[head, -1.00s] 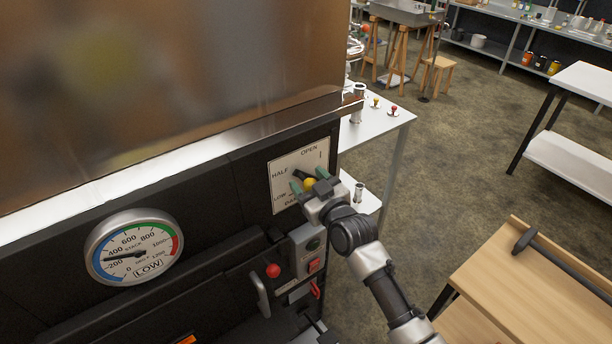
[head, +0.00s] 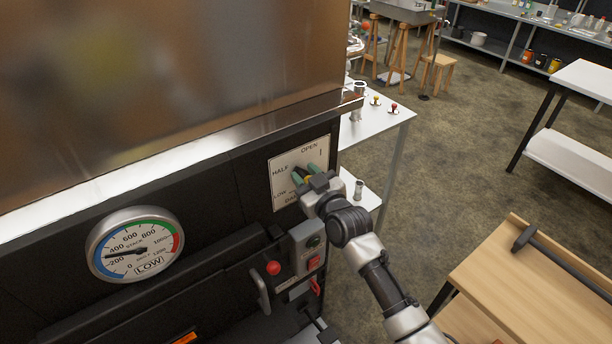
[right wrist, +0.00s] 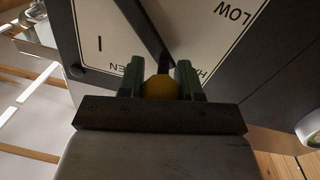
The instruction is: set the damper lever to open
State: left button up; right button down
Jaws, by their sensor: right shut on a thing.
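The damper lever's yellow knob (head: 308,180) is in front of the white label plate (head: 285,165) on the dark evaporator front. My right gripper (head: 306,175) has its green fingers closed on the knob, largely hiding it in the head view. In the right wrist view the yellow knob (right wrist: 161,88) sits between the two green fingers, and the dark lever arm (right wrist: 143,35) runs up and left from it. There the knob lies between the HALF and OPEN labels, which are partly covered. My left gripper is not in view.
A round stack gauge (head: 135,246) is at the left. A switch box (head: 309,247) with buttons and a red knob (head: 273,268) are below the plate. A white table (head: 385,125) stands behind the gripper, and a wooden bench (head: 530,285) is at the right with open floor between.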

jog(key=shift+w+d+r, duration=0.1)
jog(key=shift+w+d+r+m+p, duration=0.3)
jog(key=shift+d+r+m+p, duration=0.15)
jog(key=shift+m, duration=0.45)
jog(key=shift+w+d+r+m, duration=0.3)
jog(key=shift+d+m, duration=0.1)
jog(key=shift+m, duration=0.15)
jog(key=shift+w+d+r+m, duration=0.3)
jog(key=shift+d+m, duration=0.1)
jog(key=shift+m, duration=0.15)
jog(key=shift+w+d+r+m, duration=0.15)
jog(key=shift+w+d+m, duration=0.25)
jog(key=shift+d+m, duration=0.3)
jog(key=shift+w+d+r+m+g+b, duration=0.1)
jog(key=shift+w+d+m+g+b, duration=0.1)
jog(key=shift+w+d+m, duration=0.55)
jog(key=shift+w+d+r+m+g+b, duration=0.15)
jog(key=shift+d+m, duration=0.25)
jog(key=shift+m, duration=0.65)
jog(key=c, duration=0.8)
grip_release()
jog(key=shift+o, duration=0.2)
